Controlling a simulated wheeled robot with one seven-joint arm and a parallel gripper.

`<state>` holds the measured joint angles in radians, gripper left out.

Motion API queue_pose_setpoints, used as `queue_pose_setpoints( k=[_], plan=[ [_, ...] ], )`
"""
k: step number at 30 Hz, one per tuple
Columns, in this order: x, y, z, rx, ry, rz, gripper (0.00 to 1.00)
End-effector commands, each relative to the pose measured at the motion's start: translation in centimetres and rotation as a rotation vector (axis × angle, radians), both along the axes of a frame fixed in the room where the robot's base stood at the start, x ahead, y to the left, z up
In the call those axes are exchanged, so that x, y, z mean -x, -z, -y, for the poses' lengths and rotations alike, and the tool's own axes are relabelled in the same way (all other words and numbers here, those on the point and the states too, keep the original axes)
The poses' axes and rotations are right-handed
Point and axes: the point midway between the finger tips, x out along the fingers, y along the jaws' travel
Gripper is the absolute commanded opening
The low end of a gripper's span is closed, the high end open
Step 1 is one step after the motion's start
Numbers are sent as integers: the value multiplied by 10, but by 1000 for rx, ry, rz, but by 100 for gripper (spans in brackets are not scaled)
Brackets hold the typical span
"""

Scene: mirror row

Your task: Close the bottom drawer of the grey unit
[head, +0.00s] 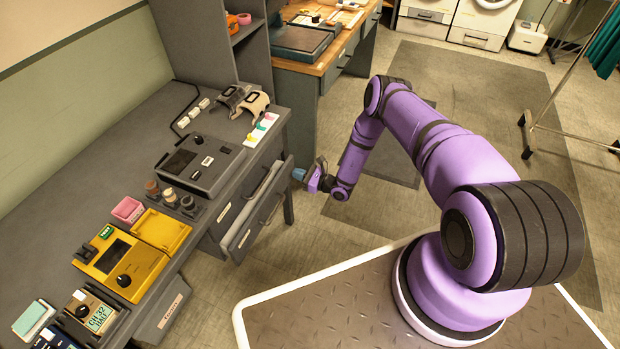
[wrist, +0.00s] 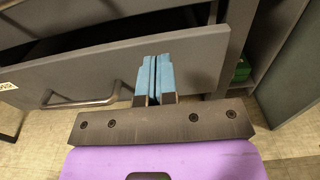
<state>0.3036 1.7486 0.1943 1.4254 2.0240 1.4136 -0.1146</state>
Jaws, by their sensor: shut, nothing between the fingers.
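The grey unit (head: 222,161) is a desk-like cabinet with drawers under its right end. Its bottom drawer (head: 283,183) stands pulled out, with a dark gap behind its front. In the wrist view the drawer front (wrist: 62,76) spans the picture, with a bar handle (wrist: 85,103) on it. My gripper (head: 299,174) is shut and empty, beside the far end of the drawer front. In the wrist view its blue fingertips (wrist: 155,76) lie together over the front, right of the handle. I cannot tell whether they touch it.
A black device (head: 200,165) and a yellow device (head: 130,262) stand on the grey top. A wooden-topped bench (head: 310,66) stands beyond the unit. A wheeled rack (head: 560,130) stands far right. The floor right of the drawer is clear.

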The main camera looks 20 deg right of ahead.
Motion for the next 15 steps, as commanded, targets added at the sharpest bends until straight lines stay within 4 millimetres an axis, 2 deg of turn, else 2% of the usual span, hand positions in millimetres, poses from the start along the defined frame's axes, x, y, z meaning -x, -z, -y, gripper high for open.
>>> queue_pose_setpoints(
  k=[6,15],
  plan=[
    [-18,0,-18,1,-1,1,0],
    [-23,0,-23,1,1,0,0]
  ],
)
